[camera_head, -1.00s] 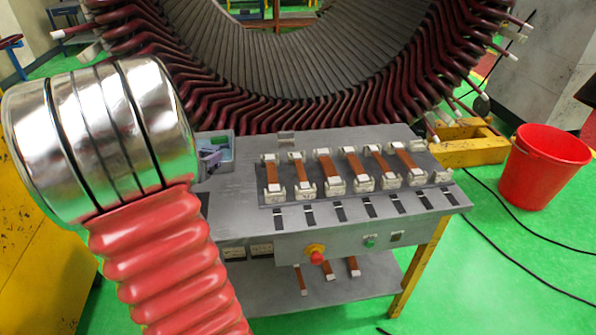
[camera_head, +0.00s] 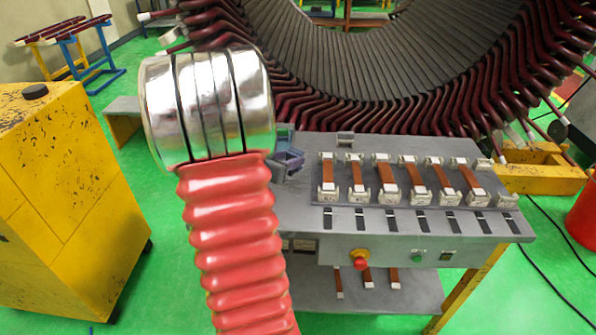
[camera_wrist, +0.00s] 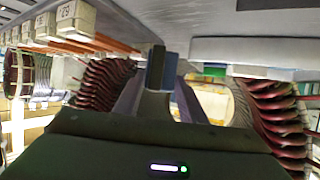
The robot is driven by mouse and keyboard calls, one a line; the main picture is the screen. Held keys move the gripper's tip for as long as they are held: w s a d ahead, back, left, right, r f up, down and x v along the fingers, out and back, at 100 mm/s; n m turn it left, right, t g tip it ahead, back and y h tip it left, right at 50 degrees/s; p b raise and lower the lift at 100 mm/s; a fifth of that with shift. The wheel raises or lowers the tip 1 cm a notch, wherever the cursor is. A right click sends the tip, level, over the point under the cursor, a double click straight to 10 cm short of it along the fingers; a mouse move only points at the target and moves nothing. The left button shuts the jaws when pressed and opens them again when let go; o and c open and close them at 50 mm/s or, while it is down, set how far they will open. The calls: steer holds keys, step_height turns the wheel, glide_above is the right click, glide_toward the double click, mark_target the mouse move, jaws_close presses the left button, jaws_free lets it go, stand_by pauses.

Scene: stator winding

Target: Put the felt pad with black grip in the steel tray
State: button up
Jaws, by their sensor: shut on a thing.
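In the wrist view, the two fingers of my gripper (camera_wrist: 160,80) converge and are shut on a small block, dark on its left and blue-grey on its right. I take this for the felt pad with black grip (camera_wrist: 155,67); its felt face cannot be made out.
The grey bench (camera_head: 300,205) carries a row of white clamps with copper-brown bars (camera_head: 387,178). Its front has a red stop button (camera_head: 361,262). The big stator (camera_head: 455,110) stands close behind. A yellow cabinet (camera_head: 65,200) is at left, with open green floor between.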

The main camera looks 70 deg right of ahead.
steer(key=shift+f, duration=0.7)
steer(key=shift+f, duration=0.1)
steer(key=shift+f, duration=1.8)
steer(key=shift+f, duration=0.1)
steer(key=o, duration=1.2)
steer(key=v, duration=1.2)
